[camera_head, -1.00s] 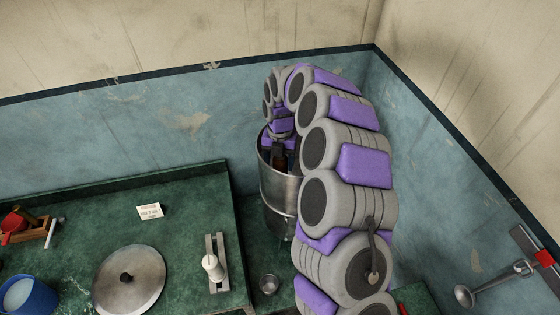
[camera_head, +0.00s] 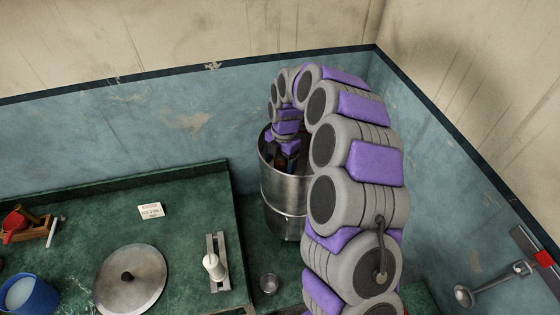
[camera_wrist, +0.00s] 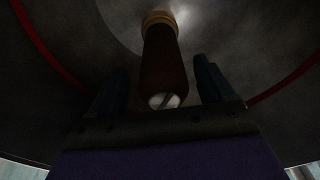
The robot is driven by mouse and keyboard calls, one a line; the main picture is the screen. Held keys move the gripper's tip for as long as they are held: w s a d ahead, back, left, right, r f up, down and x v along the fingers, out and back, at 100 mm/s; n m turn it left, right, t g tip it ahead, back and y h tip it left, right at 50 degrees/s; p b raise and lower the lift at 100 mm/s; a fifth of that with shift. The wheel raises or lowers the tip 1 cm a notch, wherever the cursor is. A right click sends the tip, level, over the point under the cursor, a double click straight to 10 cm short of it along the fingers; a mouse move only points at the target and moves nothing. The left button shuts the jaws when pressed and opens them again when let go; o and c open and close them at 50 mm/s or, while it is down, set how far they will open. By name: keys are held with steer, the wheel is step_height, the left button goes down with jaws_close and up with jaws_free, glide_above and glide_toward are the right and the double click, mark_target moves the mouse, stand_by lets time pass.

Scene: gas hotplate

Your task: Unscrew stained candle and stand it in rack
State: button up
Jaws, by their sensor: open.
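The stained candle (camera_wrist: 163,62) is a dark brown cylinder in the wrist view, with a brass-coloured fitting at its far end and a pale slotted piece at its near end. My gripper (camera_wrist: 160,75) is open, with one dark finger on each side of the candle; I see gaps between fingers and candle. In the head view my arm arches over and down into a steel drum (camera_head: 285,195), where the gripper (camera_head: 283,160) is partly hidden. The rack (camera_head: 217,263) is a grey slotted holder on the green counter, with a white candle (camera_head: 211,266) standing in it.
A round metal lid (camera_head: 140,265) lies on the counter left of the rack. A small card (camera_head: 150,211), a blue pot (camera_head: 28,296) and a small metal cup (camera_head: 269,283) are around. A ladle (camera_head: 490,284) hangs at the right wall.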

steer(key=m, duration=0.7)
steer(key=shift+r+m+t+p, duration=0.1)
steer(key=shift+m+t+p, duration=0.2)
steer(key=shift+t, duration=0.1)
steer(key=shift+m, duration=0.9)
steer(key=c, duration=1.1)
steer(key=n+b, duration=0.1)
steer(key=n, duration=0.2)
steer(key=shift+n, duration=0.3)
steer(key=shift+c, duration=0.2)
steer(key=shift+n, duration=0.8)
